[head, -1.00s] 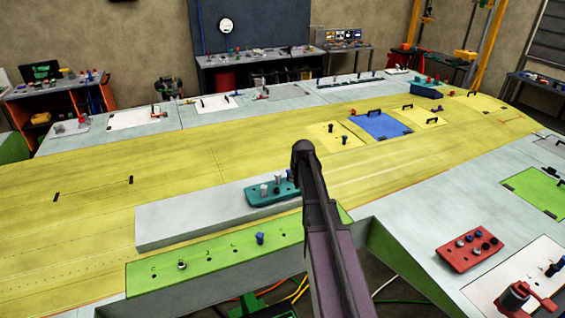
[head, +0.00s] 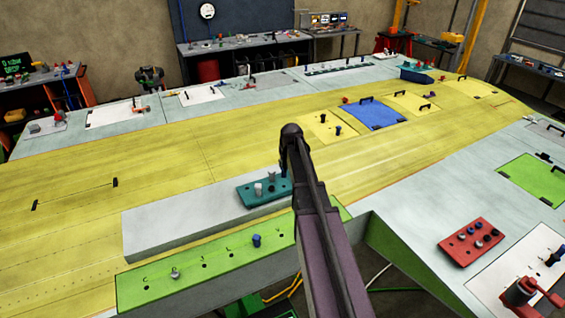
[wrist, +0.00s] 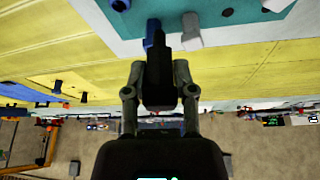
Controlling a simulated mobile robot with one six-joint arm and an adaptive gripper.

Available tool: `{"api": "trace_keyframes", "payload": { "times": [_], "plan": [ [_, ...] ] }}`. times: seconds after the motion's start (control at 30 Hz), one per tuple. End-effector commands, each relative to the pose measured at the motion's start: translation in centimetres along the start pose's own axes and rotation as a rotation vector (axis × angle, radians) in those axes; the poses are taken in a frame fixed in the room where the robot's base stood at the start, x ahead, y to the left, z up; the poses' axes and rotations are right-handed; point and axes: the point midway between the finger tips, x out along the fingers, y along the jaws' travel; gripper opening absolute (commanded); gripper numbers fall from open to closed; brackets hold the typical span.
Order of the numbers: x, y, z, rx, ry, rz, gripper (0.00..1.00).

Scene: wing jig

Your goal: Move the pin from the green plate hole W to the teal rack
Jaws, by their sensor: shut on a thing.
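The teal rack (head: 247,197) lies on the grey slab in the head view, holding several grey, dark and blue pins. It also shows upside down at the top of the wrist view (wrist: 207,14). My gripper (wrist: 160,62) is shut on the pin, which appears as a dark shape between the fingers and is hard to separate from them. It is over or beside the rack, near a blue pin (wrist: 153,34) and a grey pin (wrist: 191,30); contact cannot be told. The green plate (head: 150,287) shows a grey pin (head: 175,273) and a blue pin (head: 256,241). Hole W cannot be made out.
The grey slab (head: 160,230) lies between the green plate and the yellow wing skin (head: 150,150). A red rack (head: 452,249) with several pins stands at the right. My arm covers the right part of the green plate in the head view.

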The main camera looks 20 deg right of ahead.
Motion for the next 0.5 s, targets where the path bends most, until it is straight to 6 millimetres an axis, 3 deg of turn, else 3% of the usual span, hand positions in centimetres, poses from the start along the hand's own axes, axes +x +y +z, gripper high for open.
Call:
{"api": "trace_keyframes", "payload": {
  "times": [0.5],
  "plan": [
    [1.5, -1.0, 0.5, -0.011, 0.0, -0.004, 0.0]
  ]
}}
